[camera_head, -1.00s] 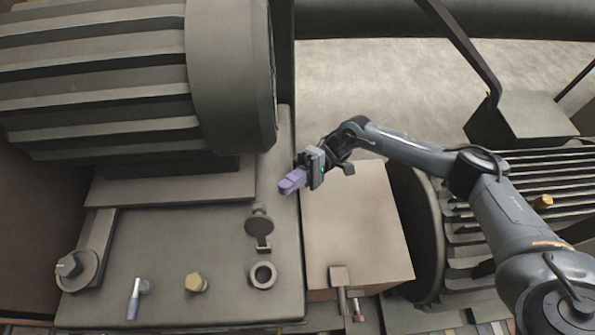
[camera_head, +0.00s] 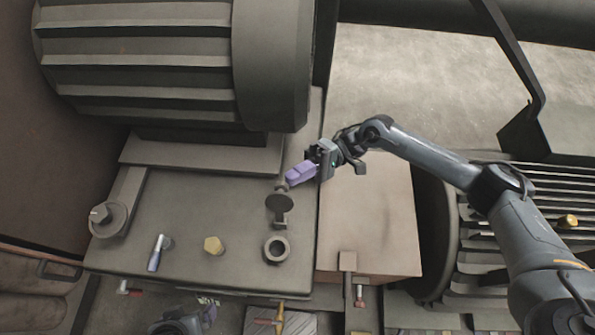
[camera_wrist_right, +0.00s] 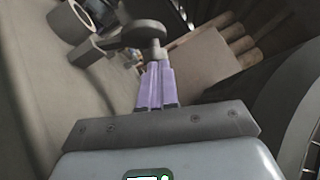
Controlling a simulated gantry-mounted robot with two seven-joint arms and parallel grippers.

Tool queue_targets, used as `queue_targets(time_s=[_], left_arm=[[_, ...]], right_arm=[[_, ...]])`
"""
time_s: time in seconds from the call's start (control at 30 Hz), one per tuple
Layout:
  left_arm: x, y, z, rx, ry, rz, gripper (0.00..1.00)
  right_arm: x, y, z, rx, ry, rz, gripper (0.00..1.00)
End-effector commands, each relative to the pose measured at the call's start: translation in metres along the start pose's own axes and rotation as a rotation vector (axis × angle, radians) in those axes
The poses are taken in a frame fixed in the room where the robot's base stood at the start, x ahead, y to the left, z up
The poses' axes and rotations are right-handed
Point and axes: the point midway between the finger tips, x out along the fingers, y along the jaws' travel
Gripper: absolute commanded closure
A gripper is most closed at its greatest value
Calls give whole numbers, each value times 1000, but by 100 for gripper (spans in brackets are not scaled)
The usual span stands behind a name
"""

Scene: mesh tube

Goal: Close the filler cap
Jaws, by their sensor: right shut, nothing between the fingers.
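The filler cap (camera_head: 279,203) is a dark round disc on a hinge. It stands open behind the ring-shaped filler neck (camera_head: 276,250) on the grey housing top. In the right wrist view the cap (camera_wrist_right: 128,36) is just beyond the fingers and the neck (camera_wrist_right: 72,22) is at the upper left. My right gripper (camera_head: 286,184) is shut and empty, its purple fingers at the cap's far side. In the wrist view its fingertips (camera_wrist_right: 155,68) are close to the cap's knob; contact cannot be told. My left gripper (camera_head: 208,314) shows partly at the bottom edge, its fingers unclear.
A large ribbed motor (camera_head: 150,60) stands behind. A brass hex plug (camera_head: 213,245), a small lever (camera_head: 158,253) and a round knob (camera_head: 108,217) sit left of the neck. A brown box (camera_head: 370,220) stands to the right. The housing top between these is clear.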

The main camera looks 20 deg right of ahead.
Motion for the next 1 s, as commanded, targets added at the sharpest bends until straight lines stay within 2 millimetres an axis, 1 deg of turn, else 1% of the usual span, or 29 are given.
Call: queue_targets(time_s=[0.1,0.47,0.67,0.77,0.87,1.0], left_arm=[[-5,-1,-1,4,-1,-3,0],[-10,-3,-3,11,-2,-9,0],[-19,-3,-6,10,-1,-8,0],[-28,-3,-8,8,-1,-7,0],[-40,-2,-13,5,-1,-4,0],[-66,-2,-21,0,0,0,0]], right_arm=[[2,-4,2,-19,-1,19,100],[5,-7,5,-55,-1,55,100],[9,-12,9,-92,-1,94,100],[12,-16,12,-127,-2,130,100],[18,-23,18,-177,-3,178,100],[27,-31,28,-266,-3,269,100]])
